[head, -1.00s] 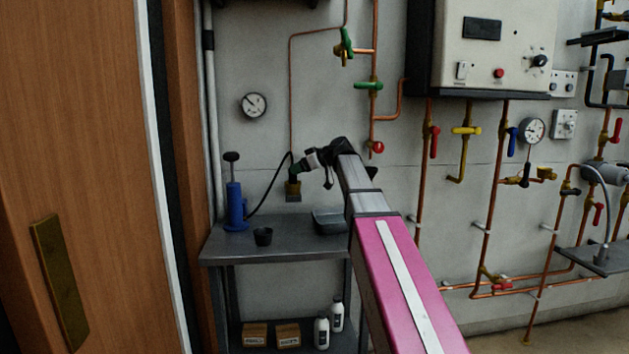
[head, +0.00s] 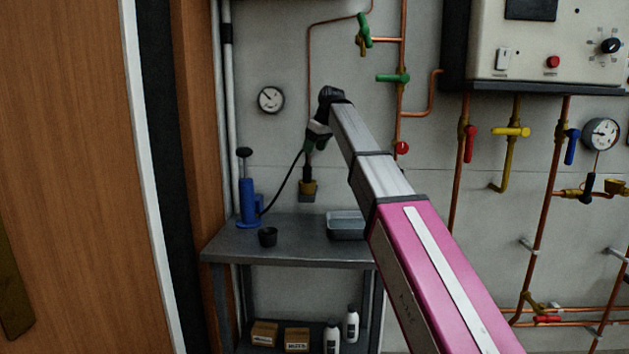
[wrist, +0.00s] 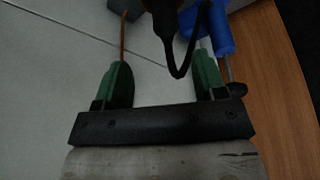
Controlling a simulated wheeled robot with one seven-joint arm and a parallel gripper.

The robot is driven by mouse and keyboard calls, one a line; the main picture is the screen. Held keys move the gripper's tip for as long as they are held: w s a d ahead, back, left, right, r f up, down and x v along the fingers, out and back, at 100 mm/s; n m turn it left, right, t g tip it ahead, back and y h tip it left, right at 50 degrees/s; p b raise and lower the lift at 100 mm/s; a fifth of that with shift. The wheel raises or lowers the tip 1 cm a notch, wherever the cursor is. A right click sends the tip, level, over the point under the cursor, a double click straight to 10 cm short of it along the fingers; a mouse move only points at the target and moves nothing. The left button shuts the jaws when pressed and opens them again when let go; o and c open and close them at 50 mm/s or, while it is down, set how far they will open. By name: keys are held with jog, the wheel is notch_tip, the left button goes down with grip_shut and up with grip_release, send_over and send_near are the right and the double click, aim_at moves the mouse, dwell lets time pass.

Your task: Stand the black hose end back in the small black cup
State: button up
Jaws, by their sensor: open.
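The black hose (head: 285,184) rises from the blue hand pump (head: 249,203) toward the brass fitting (head: 308,187) low on the wall. Its end seems to be at that fitting; my gripper partly hides it in the head view. In the wrist view the black hose end (wrist: 164,24) shows at the top, with the hose looping beside it. My gripper (head: 309,147) is just above the fitting and points down; its green fingers (wrist: 160,80) are apart, with nothing between them. The small black cup (head: 267,237) stands on the grey bench, empty as far as I can see.
The grey bench (head: 235,246) also holds a grey tray (head: 345,226) to the cup's right. Boxes and white bottles (head: 352,322) stand on the lower shelf. Copper pipes and a wooden door (head: 60,150) flank the bench.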

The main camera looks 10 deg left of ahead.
aim_at(307, 165)
jog(key=x, duration=0.5)
jog(key=shift+a+f, duration=0.1)
jog(key=shift+s+x, duration=0.2)
jog(key=shift+x, duration=1.05)
jog(key=shift+s+x, duration=0.2)
jog(key=shift+x, duration=1.05)
jog(key=shift+a, duration=0.15)
jog(key=c, duration=1.1)
